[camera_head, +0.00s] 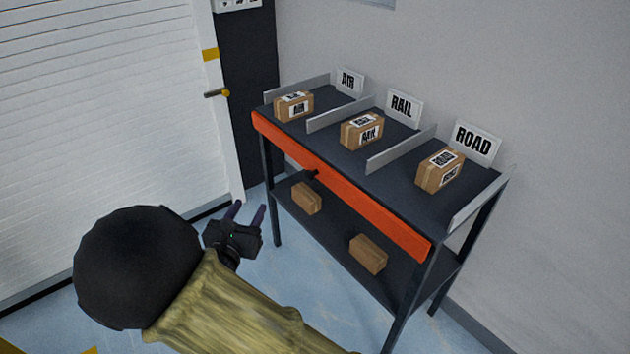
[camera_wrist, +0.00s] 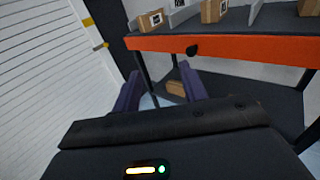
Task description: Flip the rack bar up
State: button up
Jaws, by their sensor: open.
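The rack bar is an orange bar (camera_head: 345,190) along the front edge of the rack's upper shelf, with a small black knob (camera_head: 312,174) on its face. In the wrist view the orange bar (camera_wrist: 240,46) runs across the upper right, and its black knob (camera_wrist: 192,50) shows above the right finger. My gripper (camera_head: 247,212) is open and empty, left of the rack and apart from the bar. In the wrist view my gripper's two purple fingers (camera_wrist: 160,90) point forward, below the bar's level in the picture.
The rack's dark upper shelf (camera_head: 405,145) has grey dividers, AIR (camera_head: 349,81), RAIL (camera_head: 403,108) and ROAD (camera_head: 475,142) signs, and three labelled boxes. Two plain boxes (camera_head: 306,198) (camera_head: 368,253) lie on the lower shelf. A white shutter (camera_head: 100,100) stands at left. Blue floor before the rack is clear.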

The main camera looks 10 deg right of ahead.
jog(key=s+d+m+g+h, duration=0.1)
jog(key=d+m+g, duration=0.1)
jog(key=d, duration=0.2)
jog(key=s+d+f+m+g+h, duration=0.1)
jog(key=d+m+g, duration=0.1)
jog(key=d, duration=0.2)
jog(key=s+d+f+m+g+h, duration=0.1)
jog(key=d+m+g, duration=0.1)
jog(key=d+m, duration=0.1)
jog(key=shift+d+f+h, duration=0.15)
jog(key=shift+d+h, duration=0.25)
jog(key=shift+d, duration=0.2)
grip_shut()
jog(key=s+d+m+g+y, duration=0.4)
jog(key=s+m+y, duration=0.1)
jog(key=m, duration=0.7)
jog(key=s+d+f+m+g+y, duration=0.1)
jog(key=s+d+m+g+y, duration=0.2)
jog(key=s+m, duration=0.5)
jog(key=d+m+y, duration=0.1)
jog(key=m+y, duration=0.1)
jog(key=m, duration=0.2)
jog(key=shift+s+d+g, duration=0.15)
jog(key=shift+s+g, duration=0.05)
jog(key=shift+g, duration=0.2)
